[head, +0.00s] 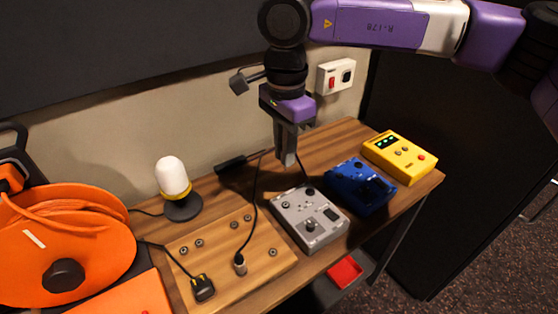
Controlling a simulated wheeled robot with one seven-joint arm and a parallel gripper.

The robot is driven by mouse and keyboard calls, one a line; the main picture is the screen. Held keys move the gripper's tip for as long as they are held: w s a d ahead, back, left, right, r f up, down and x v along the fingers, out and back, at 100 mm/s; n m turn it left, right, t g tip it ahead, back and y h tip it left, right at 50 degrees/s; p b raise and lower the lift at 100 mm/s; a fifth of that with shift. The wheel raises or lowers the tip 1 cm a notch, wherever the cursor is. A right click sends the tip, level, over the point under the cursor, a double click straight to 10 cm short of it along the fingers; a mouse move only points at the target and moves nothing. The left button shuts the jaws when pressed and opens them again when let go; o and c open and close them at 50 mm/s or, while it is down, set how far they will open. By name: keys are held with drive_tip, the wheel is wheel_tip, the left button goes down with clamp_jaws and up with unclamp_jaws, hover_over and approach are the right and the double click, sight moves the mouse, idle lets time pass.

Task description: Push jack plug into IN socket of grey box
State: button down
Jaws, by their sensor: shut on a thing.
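The grey box (293,211) sits on the wooden desk, with dark knobs and small round fittings on its top. Its IN socket cannot be told apart at this size. My gripper (287,161) points down above the desk, behind the grey box and a little left of its middle. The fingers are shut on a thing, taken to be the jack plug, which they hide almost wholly. A thin black cable runs near the fingertips and down to a grey-and-black plug (240,263) standing on a wooden board. The gripper appears apart from the grey box.
A blue box (357,190) and yellow box (402,160) stand right of the grey box. The wooden board (255,255) has several sockets and a black-yellow plug (203,288).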

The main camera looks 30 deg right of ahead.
drive_tip(key=w+d+r, duration=0.1)
drive_tip(key=d, duration=0.1)
drive_tip(key=b, duration=0.9)
hover_over(286, 204)
wheel_tip(286, 204, down, 14)
drive_tip(key=shift+r, duration=0.25)
drive_tip(key=shift+f+b, duration=0.4)
drive_tip(key=shift+b, duration=0.05)
drive_tip(key=shift+f, duration=0.1)
drive_tip(key=shift+f+b, duration=0.7)
drive_tip(key=shift+f, duration=0.1)
drive_tip(key=shift+f+b, duration=0.55)
drive_tip(key=shift+b, duration=0.15)
idle(1.1)
drive_tip(key=c, duration=1.3)
unclamp_jaws()
drive_tip(key=shift+c, duration=0.2)
